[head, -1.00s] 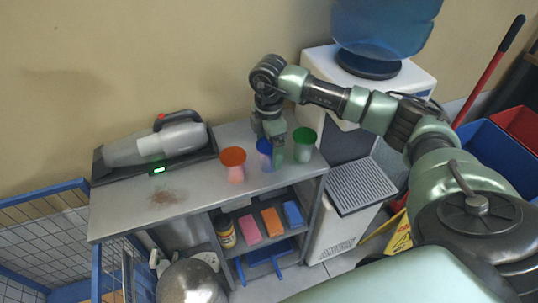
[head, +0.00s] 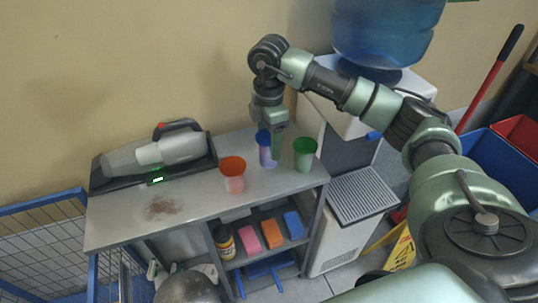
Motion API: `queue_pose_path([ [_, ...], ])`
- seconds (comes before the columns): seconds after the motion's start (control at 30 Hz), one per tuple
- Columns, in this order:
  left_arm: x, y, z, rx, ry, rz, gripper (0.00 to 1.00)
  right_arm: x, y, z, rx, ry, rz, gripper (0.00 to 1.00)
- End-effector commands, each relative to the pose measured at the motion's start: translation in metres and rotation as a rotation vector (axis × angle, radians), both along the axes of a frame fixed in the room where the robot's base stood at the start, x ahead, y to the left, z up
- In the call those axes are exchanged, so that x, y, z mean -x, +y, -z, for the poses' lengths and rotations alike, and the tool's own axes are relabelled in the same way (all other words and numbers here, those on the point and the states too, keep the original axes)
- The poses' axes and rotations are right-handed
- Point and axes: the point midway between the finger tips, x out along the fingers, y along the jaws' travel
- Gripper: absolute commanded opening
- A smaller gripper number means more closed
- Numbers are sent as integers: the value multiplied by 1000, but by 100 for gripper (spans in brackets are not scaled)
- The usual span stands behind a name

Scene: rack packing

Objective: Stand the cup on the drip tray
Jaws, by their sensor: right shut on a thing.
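The blue cup (head: 265,156) is upright at the back of the grey bench, between the orange cup (head: 233,179) and the green cup (head: 305,156). My right gripper (head: 277,150) points down and is shut on the blue cup, covering its right side. The cup seems held slightly above the bench top. The drip tray (head: 363,195) is a slatted grille at the front of the water dispenser, right of the bench and lower than its top. Nothing stands on the tray. My left gripper is out of view.
The dispenser body (head: 337,240) carries a big blue bottle (head: 388,35). The bench (head: 190,225) holds a handheld vacuum (head: 160,153) and a brown spill. Its shelf holds sponges and a bottle (head: 224,241). Bins stand at right; a wire cage (head: 40,235) stands at left.

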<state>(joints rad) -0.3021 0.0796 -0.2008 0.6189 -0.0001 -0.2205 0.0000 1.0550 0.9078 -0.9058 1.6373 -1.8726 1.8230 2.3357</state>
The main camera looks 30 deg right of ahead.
Motion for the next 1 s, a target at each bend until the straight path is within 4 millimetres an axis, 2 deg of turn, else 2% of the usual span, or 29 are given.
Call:
queue_pose_path([
  [0.1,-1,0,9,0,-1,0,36,-2,1,-36,-2,-7,-2,24],
  [0.27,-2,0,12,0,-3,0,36,-1,0,-83,-1,-7,-1,24],
  [0.3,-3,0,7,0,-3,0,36,-1,0,-96,2,-6,0,24],
  [0.4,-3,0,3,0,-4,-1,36,-1,-1,-115,2,-5,0,24],
  [0.6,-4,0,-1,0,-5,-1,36,0,0,-135,1,-2,0,24],
  [0.83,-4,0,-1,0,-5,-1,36,0,1,-138,1,1,-16,24],
  [1.0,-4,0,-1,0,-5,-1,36,2,7,-135,6,-3,-209,24],
])
